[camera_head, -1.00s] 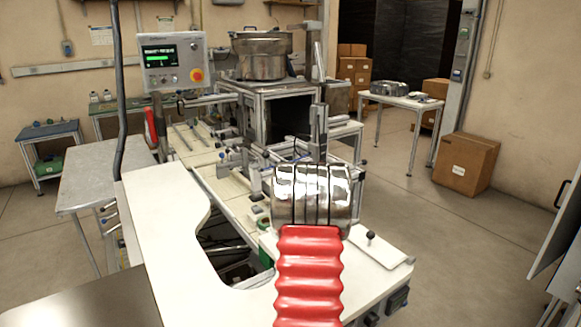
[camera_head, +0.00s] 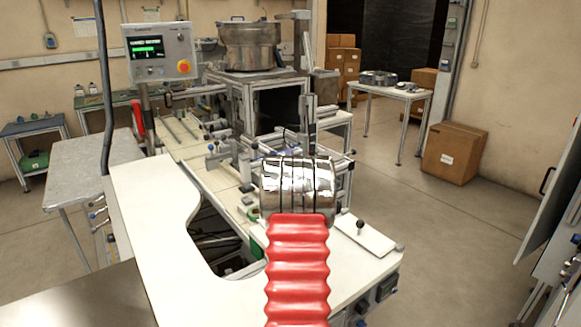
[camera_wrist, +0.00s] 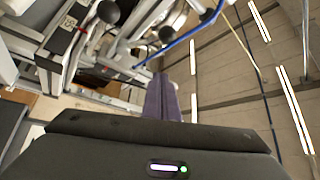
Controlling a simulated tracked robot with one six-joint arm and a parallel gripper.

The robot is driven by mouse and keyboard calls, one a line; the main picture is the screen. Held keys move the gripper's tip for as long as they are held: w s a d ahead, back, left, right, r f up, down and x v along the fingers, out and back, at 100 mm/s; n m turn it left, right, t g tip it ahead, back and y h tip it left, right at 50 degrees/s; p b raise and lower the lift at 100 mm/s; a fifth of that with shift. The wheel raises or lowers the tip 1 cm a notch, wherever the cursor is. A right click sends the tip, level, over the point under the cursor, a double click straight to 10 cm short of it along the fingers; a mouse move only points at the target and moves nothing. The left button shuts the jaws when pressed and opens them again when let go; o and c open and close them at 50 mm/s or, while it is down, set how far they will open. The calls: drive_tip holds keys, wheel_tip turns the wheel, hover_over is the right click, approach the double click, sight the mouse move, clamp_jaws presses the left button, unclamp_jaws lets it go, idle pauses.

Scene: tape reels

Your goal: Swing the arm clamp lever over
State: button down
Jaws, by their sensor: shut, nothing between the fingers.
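I cannot tell for sure which part is the arm clamp lever. A small lever with a black knob (camera_head: 360,225) stands on the pale plate at the right end of the machine. In the wrist view, a dark knob (camera_wrist: 108,12) and another black knob (camera_wrist: 166,34) sit on metal parts of a mechanism. My gripper (camera_wrist: 163,90) shows there as two narrow purplish fingers, shut together with nothing between them. They appear apart from the knobs. In the head view my red and chrome arm hides the gripper and part of the machine.
The machine's white worktop (camera_head: 150,220) has a curved cutout. A control panel (camera_head: 160,52) with a red button stands at the back left, near a metal bowl (camera_head: 249,45). A cardboard box (camera_head: 454,152) sits on the floor at right, with open floor around it.

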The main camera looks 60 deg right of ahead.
drive_tip(key=shift+w+d+f, duration=0.1)
drive_tip(key=shift+w+d, duration=0.1)
drive_tip(key=shift+w, duration=0.6)
drive_tip(key=shift+w+d+f, duration=0.1)
drive_tip(key=shift+w+d, duration=0.1)
drive_tip(key=shift+w, duration=0.55)
drive_tip(key=shift+w+d+f, duration=0.1)
drive_tip(key=shift+w+d, duration=0.1)
drive_tip(key=shift+w, duration=0.6)
drive_tip(key=shift+s+d+f, duration=0.1)
drive_tip(key=shift+f, duration=0.05)
